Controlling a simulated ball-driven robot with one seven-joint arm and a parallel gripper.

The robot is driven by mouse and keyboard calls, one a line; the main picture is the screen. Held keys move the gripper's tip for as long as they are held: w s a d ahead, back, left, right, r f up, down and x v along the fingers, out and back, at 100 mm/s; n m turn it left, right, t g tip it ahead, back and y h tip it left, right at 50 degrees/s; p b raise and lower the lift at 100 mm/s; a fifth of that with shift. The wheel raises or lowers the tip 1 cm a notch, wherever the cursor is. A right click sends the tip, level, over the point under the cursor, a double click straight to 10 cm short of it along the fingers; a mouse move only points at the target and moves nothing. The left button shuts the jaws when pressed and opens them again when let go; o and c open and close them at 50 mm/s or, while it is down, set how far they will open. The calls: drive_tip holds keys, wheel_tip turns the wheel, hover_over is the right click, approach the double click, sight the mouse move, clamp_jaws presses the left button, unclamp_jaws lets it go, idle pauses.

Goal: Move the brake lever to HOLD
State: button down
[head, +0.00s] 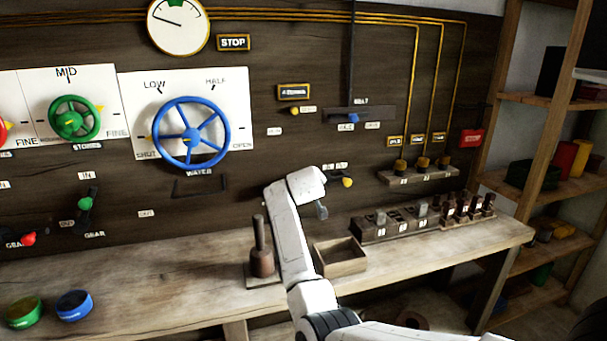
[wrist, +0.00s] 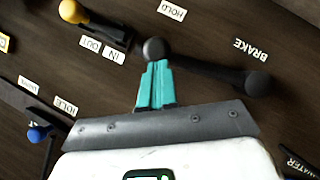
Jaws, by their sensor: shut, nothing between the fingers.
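In the wrist view, the brake lever (wrist: 210,68) is a black bar with a round end at each side, lying across the dark panel beside the BRAKE label (wrist: 250,48). The HOLD label (wrist: 172,10) is on the panel above its left round end. My gripper (wrist: 155,68) has teal fingers, shut and empty, with tips right at that left round end. I cannot tell whether they touch it. In the head view my white arm reaches up to the panel and I cannot make out the brake lever.
A yellow-knobbed lever (wrist: 72,11) with IN and OUT labels is close by at upper left. A blue knob (wrist: 38,133) is at lower left. Below the panel, the bench holds an open wooden box (head: 340,258) and a dark-handled tool (head: 261,250). A blue wheel (head: 191,134) is left of my arm.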

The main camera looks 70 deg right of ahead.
drive_tip(key=shift+s+d+f+y, duration=0.1)
drive_tip(key=shift+s+f+y, duration=0.05)
drive_tip(key=shift+f, duration=0.45)
drive_tip(key=shift+s+d+f+y, duration=0.1)
drive_tip(key=shift+f+y, duration=0.05)
drive_tip(key=shift+f, duration=0.45)
drive_tip(key=shift+f, duration=0.15)
drive_tip(key=w+d+r+p+v, duration=0.1)
drive_tip(key=r+p+v, duration=0.1)
drive_tip(key=v, duration=1.1)
drive_tip(key=shift+w+r, duration=0.15)
drive_tip(key=shift+r, duration=0.2)
drive_tip(key=shift+a, duration=0.1)
